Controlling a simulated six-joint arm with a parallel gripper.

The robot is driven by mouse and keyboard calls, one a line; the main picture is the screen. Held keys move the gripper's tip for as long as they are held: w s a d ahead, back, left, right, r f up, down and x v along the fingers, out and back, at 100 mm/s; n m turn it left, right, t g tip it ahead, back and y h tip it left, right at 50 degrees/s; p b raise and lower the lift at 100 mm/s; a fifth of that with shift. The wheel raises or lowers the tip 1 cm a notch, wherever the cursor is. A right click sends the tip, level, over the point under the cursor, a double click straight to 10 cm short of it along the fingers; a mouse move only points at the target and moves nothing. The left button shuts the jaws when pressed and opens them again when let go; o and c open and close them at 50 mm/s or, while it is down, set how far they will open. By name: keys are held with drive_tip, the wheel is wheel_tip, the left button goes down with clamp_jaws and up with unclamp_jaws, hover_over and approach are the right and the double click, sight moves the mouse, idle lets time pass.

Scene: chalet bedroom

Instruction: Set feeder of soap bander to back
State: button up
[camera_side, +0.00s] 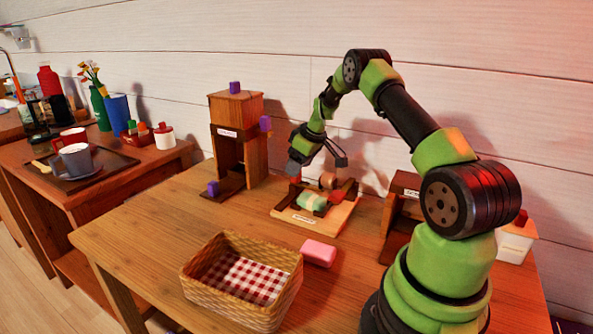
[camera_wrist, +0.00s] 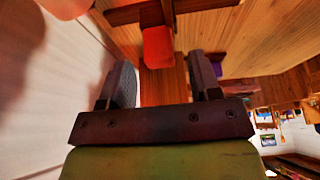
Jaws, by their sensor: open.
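A low device on a pale wooden base (camera_side: 325,222) stands at the middle of the table, with a label too small to read. It carries a pale green block (camera_side: 312,201), dark red-brown parts and a rounded orange-brown part (camera_side: 328,181). I cannot tell for certain which part is the feeder. My gripper (camera_side: 316,166) is open above the device. In the wrist view a red block (camera_wrist: 158,47) on a wooden strip shows between and beyond the fingertips (camera_wrist: 162,72). I cannot tell whether the fingers touch it.
A tall wooden cabinet with purple knobs (camera_side: 222,110) stands left of the device. Another labelled wooden unit (camera_side: 404,184) stands to its right. A pink block (camera_side: 319,252) and a wicker basket (camera_side: 207,305) with checked cloth lie in front. The table's left part (camera_side: 150,232) is clear.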

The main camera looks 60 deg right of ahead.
drive_tip(key=shift+x, duration=1.35)
clamp_jaws()
drive_tip(key=shift+w+d, duration=0.25)
drive_tip(key=shift+d, duration=1.05)
drive_tip(key=shift+s+d, duration=0.15)
drive_tip(key=shift+d, duration=1)
unclamp_jaws()
drive_tip(key=shift+s, duration=0.1)
